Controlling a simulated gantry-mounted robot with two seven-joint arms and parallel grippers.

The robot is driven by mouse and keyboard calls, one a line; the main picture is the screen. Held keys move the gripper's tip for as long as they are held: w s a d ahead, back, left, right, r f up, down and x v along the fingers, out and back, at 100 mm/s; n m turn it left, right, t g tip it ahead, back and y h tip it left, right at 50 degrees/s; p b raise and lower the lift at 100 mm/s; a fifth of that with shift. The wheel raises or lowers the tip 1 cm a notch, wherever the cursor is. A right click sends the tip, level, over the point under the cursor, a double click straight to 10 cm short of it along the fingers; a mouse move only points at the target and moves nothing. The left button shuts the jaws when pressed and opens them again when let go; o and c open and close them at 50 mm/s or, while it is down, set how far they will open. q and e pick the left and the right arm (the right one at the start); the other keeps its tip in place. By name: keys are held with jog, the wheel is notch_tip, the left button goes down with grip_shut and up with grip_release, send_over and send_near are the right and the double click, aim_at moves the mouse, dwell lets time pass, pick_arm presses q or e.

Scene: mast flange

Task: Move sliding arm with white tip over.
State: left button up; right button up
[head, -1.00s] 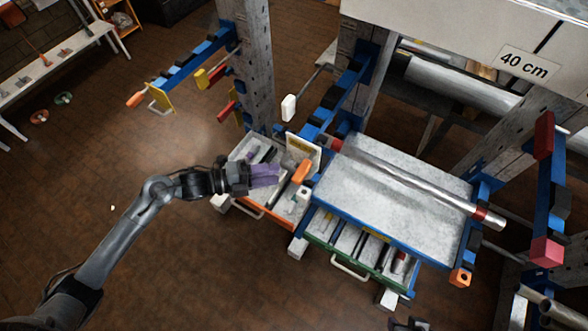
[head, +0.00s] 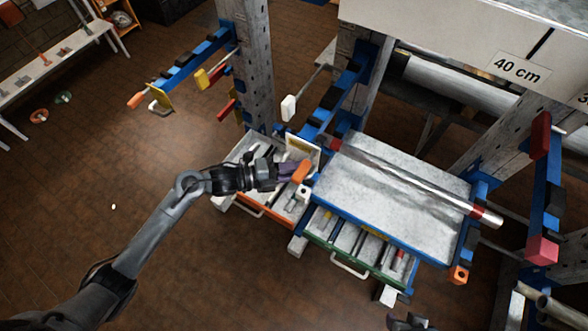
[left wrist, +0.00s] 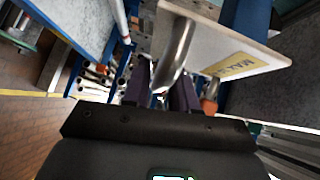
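The sliding arm's white tip (head: 288,108) hangs at the end of a thin rod (head: 315,79), left of the blue bracket (head: 345,85) in the head view. My left gripper (head: 292,171) is below it, over the orange-fronted drawer and near a cream plate (head: 302,147) with a yellow label. In the left wrist view the dark purple fingers (left wrist: 163,92) stand apart. A curved metal bar (left wrist: 176,50) comes down from the cream plate (left wrist: 235,52) towards the gap; I cannot tell whether they touch it. My right gripper seems to be the dark part (head: 408,322) at the bottom edge, mostly cut off.
The orange-fronted drawer (head: 268,217) and green-fronted drawer (head: 330,252) are pulled out. A metal bar with red ends (head: 410,180) lies across the grey tabletop (head: 360,205). A wooden post (head: 254,75) and another blue bracket (head: 190,68) stand left. The floor at left is open.

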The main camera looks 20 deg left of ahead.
pick_arm(q)
grip_shut()
notch_tip(320, 180, down, 11)
jog(key=b, duration=0.9)
jog(key=shift+r, duration=0.15)
jog(key=shift+s, duration=0.1)
jog(key=shift+o, duration=0.4)
grip_release()
jog(key=shift+o, duration=1.1)
